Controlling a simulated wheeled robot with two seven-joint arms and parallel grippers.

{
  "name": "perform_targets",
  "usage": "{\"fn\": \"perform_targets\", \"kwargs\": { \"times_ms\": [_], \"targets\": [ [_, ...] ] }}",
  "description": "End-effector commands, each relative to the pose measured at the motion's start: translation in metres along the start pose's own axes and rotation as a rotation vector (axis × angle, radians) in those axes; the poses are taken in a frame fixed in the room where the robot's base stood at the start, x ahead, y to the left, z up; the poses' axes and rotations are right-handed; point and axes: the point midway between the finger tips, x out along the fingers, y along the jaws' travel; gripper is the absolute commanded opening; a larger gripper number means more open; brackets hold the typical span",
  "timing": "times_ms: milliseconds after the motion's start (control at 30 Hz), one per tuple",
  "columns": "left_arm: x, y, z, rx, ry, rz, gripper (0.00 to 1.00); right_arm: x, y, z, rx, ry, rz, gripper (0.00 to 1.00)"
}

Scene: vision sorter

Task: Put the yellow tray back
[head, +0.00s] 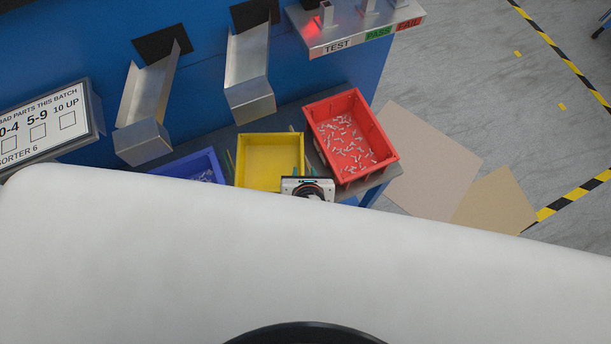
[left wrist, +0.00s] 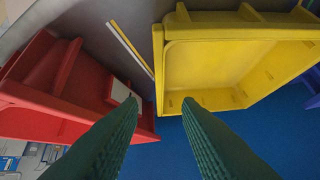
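The yellow tray (head: 270,137) sits on the grey shelf between the blue and red trays, and looks empty. In the left wrist view the yellow tray (left wrist: 238,97) fills the upper right, its inside facing the camera. My left gripper (head: 301,172) is at the tray's near right corner in the head view, its body hiding that corner. In the left wrist view its two dark green fingers (left wrist: 160,103) are apart with nothing between them. The tray's edge lies just beyond the fingertips; I cannot tell whether they touch it. My right gripper is not in view.
The red tray (head: 318,110) with many small white parts stands close on the right, the blue tray (head: 209,158) on the left. Metal chutes (head: 248,75) hang above the shelf (head: 223,138). My white body part hides the lower head view.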

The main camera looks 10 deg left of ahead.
Motion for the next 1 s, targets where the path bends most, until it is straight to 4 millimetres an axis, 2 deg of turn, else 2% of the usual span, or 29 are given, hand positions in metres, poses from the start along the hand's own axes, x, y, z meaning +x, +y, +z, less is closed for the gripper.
{"fn": "perform_targets", "kwargs": {
  "times_ms": [100, 300, 1000],
  "targets": [
    [-0.021, 0.0, 0.0, -0.001, -0.001, 0.001, 0.31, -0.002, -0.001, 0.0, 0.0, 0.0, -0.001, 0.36],
    [-0.038, 0.0, 0.0, -0.001, -0.001, 0.0, 0.31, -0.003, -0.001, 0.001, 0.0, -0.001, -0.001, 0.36],
    [-0.039, 0.0, 0.0, -0.001, 0.0, 0.0, 0.31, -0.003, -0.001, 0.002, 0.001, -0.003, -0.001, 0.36]
  ]
}}
